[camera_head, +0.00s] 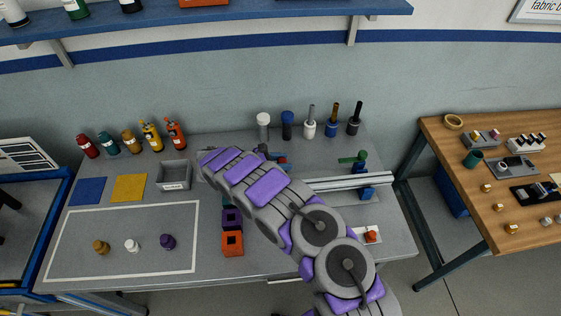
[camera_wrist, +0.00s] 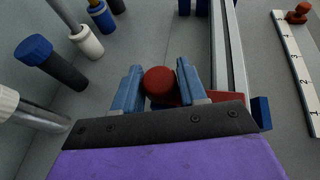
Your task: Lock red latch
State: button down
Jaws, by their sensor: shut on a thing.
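The red latch shows in the wrist view as a round red knob (camera_wrist: 159,80) on a flat red arm (camera_wrist: 180,99). My gripper (camera_wrist: 160,74) has its two blue fingers on either side of the knob, shut on it.
A metal rail (camera_head: 345,182) runs right of the latch, with a green-handled piece (camera_head: 358,158) behind it. Several bottles and tools, including a black-handled one (camera_head: 354,118), line the bench's back. A ruler strip with a red knob (camera_wrist: 298,13) lies right. The white-outlined area (camera_head: 130,222) is mostly clear.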

jog(key=shift+w+a+r, duration=0.15)
jog(key=shift+r, duration=0.05)
jog(key=c, duration=1.1)
grip_release()
jog(key=o, duration=0.4)
jog(key=shift+a+f, duration=0.1)
jog(key=shift+f, duration=0.05)
jog(key=p+v, duration=0.1)
jog(key=v, duration=1.6)
jog(key=shift+a+f, duration=0.15)
jog(key=shift+a, duration=0.1)
